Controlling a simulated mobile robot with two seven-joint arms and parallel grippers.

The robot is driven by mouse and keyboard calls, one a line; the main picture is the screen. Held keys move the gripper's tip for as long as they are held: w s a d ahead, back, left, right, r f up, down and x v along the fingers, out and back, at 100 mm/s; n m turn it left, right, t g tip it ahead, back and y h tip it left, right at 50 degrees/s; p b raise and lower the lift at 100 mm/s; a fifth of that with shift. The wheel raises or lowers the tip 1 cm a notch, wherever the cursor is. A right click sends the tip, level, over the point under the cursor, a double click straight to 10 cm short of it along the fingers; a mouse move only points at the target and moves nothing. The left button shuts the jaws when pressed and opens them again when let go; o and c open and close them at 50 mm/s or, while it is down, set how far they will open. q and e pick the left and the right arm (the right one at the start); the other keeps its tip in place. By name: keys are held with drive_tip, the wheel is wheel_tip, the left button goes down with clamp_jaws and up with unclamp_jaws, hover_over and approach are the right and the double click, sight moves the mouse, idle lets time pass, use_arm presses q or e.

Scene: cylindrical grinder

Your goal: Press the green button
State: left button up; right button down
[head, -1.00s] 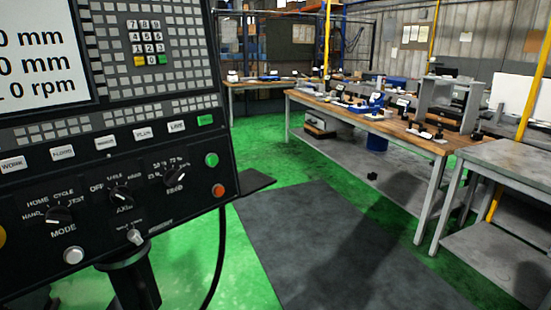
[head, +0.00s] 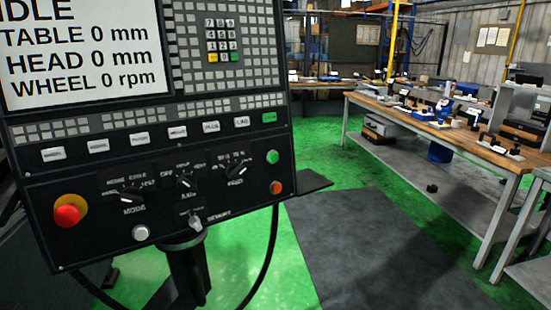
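The green button (head: 272,157) is a small round button at the right edge of the control panel (head: 90,195) in the head view. An orange-red round button (head: 276,188) sits just below it. A green rectangular key (head: 269,117) is above it, at the right end of a row of white labelled keys. The panel's screen (head: 80,52) reads IDLE, table 0 mm, head 0 mm, wheel 0 rpm. Neither of my grippers is in view, and nothing covers the green button.
A red emergency-stop knob (head: 68,214) on a yellow base is at the panel's lower left. The panel stands on a dark post (head: 188,275). A dark mat (head: 375,245) lies on the green floor. A wooden-topped workbench (head: 430,115) with several tools stands right.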

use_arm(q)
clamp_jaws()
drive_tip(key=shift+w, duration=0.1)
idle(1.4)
